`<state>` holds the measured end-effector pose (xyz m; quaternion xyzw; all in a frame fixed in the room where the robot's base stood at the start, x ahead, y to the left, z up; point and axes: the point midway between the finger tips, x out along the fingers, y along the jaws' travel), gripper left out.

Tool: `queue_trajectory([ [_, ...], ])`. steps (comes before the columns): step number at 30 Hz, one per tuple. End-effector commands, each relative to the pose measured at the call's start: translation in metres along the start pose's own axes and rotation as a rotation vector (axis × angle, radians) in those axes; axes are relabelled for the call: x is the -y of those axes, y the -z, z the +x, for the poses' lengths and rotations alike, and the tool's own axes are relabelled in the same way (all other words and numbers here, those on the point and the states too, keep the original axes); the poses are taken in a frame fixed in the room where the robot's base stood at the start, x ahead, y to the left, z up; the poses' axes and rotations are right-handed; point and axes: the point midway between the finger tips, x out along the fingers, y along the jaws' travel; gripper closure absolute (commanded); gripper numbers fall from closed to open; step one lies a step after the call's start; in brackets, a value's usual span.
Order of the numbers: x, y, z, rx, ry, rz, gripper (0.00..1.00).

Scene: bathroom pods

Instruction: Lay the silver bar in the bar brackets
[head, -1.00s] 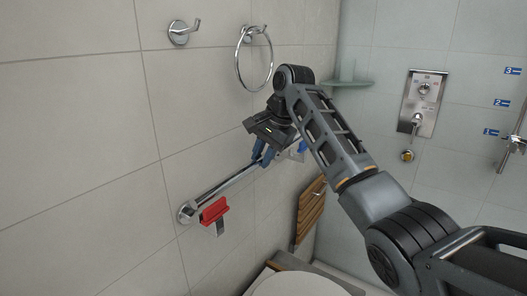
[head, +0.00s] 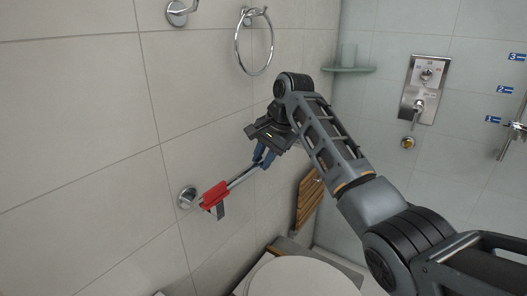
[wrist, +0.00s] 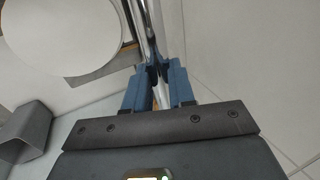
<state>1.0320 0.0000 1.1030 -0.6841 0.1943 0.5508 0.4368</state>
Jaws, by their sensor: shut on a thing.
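The silver bar (head: 239,179) slants along the tiled wall in the head view. My gripper (head: 263,157) is shut on it with its blue fingers. In the wrist view the bar (wrist: 160,95) passes between the fingers (wrist: 158,85). A red bracket (head: 215,194) with a grey lower part is at the bar's left end, overlapping it in the picture. I cannot tell whether the bar rests in it. A round chrome wall flange (head: 187,197) is just left of the red bracket. The bar's far end and any bracket there are hidden behind my gripper.
A towel ring (head: 254,43) and a hook (head: 178,13) are on the wall above. A white round lid (head: 303,278) is below, with a wooden slatted panel (head: 309,203) behind it. A glass shelf (head: 347,68) and shower valve (head: 424,90) are on the far wall.

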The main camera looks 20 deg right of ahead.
Motion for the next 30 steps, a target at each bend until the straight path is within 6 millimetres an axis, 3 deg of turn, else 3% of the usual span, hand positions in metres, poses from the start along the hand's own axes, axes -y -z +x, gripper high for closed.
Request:
queue_trajectory([
  [4, 0.001, 0.0, -0.001, -0.001, 0.001, 0.0, 1.0],
  [5, 0.001, 0.0, -0.001, -0.001, 0.001, 0.0, 0.73],
  [13, 0.0, 0.0, 0.0, 0.0, 0.001, 0.0, 0.47],
  [23, 0.0, 0.0, -0.004, 0.0, 0.0, 0.0, 0.46],
  [30, 0.001, 0.001, -0.039, -0.002, 0.004, 0.0, 0.46],
])
